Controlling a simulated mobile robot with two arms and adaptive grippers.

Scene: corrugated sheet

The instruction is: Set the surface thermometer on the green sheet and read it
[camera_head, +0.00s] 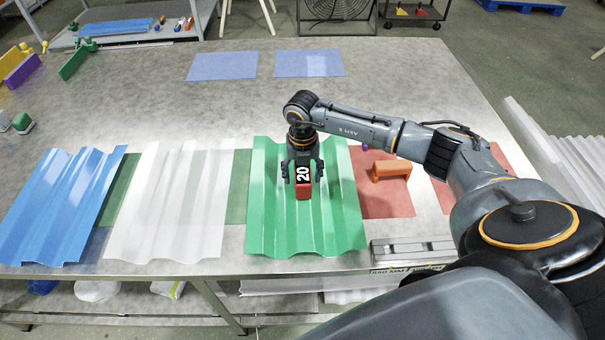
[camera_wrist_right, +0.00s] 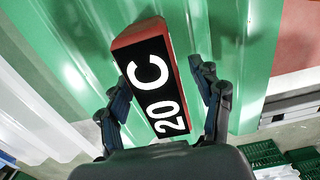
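The surface thermometer (camera_head: 304,191) is a small red block with a black display face reading "20 C" in white. It rests on the ridged green corrugated sheet (camera_head: 267,222), near the sheet's middle. In the right wrist view the thermometer (camera_wrist_right: 151,82) lies between the fingers, with its display facing the camera and its reading legible. My right gripper (camera_head: 302,172) is above the sheet, its fingers open on either side of the thermometer. A gap shows beside the finger on the right. My left gripper is not in view.
A white sheet (camera_head: 168,205) and a blue sheet (camera_head: 62,205) lie to the left on the grey table (camera_head: 190,110). An orange block (camera_head: 391,170) sits on a red sheet to the right. A metal level-like bar (camera_head: 412,248) lies at the front edge. The table behind is mostly clear.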

